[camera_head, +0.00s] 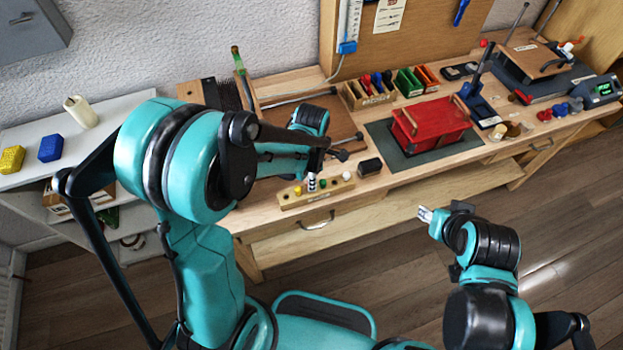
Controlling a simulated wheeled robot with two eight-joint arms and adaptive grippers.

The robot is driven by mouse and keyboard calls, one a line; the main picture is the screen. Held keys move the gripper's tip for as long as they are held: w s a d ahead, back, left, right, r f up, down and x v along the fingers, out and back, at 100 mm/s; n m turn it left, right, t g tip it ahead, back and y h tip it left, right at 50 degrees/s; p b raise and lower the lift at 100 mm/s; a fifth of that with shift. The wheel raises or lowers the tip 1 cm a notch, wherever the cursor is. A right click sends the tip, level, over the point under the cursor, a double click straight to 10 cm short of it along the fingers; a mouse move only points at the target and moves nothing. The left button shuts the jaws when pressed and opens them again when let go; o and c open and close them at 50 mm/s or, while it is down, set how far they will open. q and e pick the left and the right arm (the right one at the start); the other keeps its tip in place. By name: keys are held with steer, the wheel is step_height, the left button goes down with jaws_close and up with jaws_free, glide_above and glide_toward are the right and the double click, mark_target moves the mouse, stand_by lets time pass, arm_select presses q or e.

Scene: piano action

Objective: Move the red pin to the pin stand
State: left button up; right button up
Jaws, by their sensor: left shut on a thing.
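The pin stand (290,201) looks to be the pale wooden strip at the bench's front edge.
A small black block (370,166) lies right of the strip. A red box (432,124) sits on a dark mat (390,152) further right. An organizer with coloured handles (368,94) stands behind. A drawer handle (317,221) juts out below the strip.

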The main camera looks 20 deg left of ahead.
arm_select(q)
steer(key=shift+f, duration=0.2)
steer(key=shift+f+b, duration=0.25)
steer(key=shift+b, duration=0.2)
stand_by(0.3)
steer(key=o, duration=1.2)
steer(key=shift+r, duration=0.1)
steer(key=shift+r+p, duration=2.9)
steer(key=shift+r, duration=0.8)
